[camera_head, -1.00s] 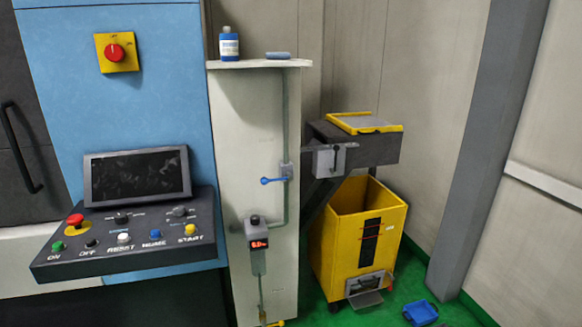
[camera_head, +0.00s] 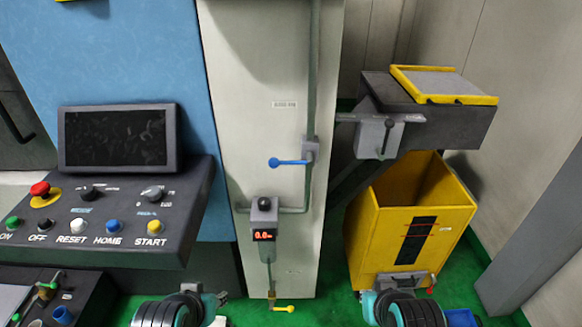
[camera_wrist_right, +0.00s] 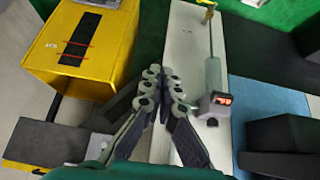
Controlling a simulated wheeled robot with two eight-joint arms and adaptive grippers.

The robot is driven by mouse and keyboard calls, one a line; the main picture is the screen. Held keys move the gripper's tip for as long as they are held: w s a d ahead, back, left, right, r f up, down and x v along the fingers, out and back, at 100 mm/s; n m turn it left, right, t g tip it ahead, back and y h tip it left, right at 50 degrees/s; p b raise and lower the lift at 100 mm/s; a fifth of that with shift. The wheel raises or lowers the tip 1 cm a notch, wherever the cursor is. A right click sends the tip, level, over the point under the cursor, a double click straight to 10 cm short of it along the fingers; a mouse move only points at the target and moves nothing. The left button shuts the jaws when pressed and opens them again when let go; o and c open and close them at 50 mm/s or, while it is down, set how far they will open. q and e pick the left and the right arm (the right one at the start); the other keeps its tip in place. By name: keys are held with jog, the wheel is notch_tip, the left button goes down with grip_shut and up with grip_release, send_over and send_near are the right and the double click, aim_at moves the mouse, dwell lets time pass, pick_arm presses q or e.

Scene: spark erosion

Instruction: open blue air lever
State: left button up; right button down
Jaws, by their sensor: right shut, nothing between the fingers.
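The blue air lever (camera_head: 288,162) points left, roughly horizontal, from a grey valve (camera_head: 310,150) on a vertical pipe. The pipe runs along a pale panel (camera_head: 270,110). I cannot make out the lever in the right wrist view. My right gripper (camera_wrist_right: 165,75) is shut and empty in the right wrist view, in front of the pale panel and beside the gauge. My left gripper is not in view.
A gauge with a red display (camera_head: 264,235) sits below the lever, with a yellow lever (camera_head: 284,309) lower down. A yellow bin (camera_head: 395,235) stands right of the panel under a dark box (camera_head: 440,120). The control console (camera_head: 115,215) is at left.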

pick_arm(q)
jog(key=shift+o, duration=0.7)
pick_arm(e)
jog(key=w+a+r+n+t+h+p, duration=0.1)
jog(key=w+a+r+n+p, duration=0.2)
jog(key=w+r+n+p, duration=0.45)
jog(key=w+a+r+n+t+p, duration=0.1)
jog(key=w+a+r+n+p, duration=0.25)
jog(key=n, duration=0.75)
pick_arm(q)
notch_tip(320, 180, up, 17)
jog(key=p, duration=0.6)
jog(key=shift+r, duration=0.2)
pick_arm(e)
jog(key=w+a+r+n+t, duration=0.1)
jog(key=w+a+r+n, duration=0.1)
jog(key=a+n, duration=0.4)
jog(key=w+a+r+n+t+y, duration=0.1)
jog(key=w+a+n, duration=0.4)
jog(key=n, duration=0.6)
jog(key=shift+a+r+t, duration=0.4)
jog(key=shift+a+r, duration=0.05)
jog(key=shift+r, duration=0.25)
jog(key=shift+w+n, duration=0.1)
jog(key=shift+n, duration=0.15)
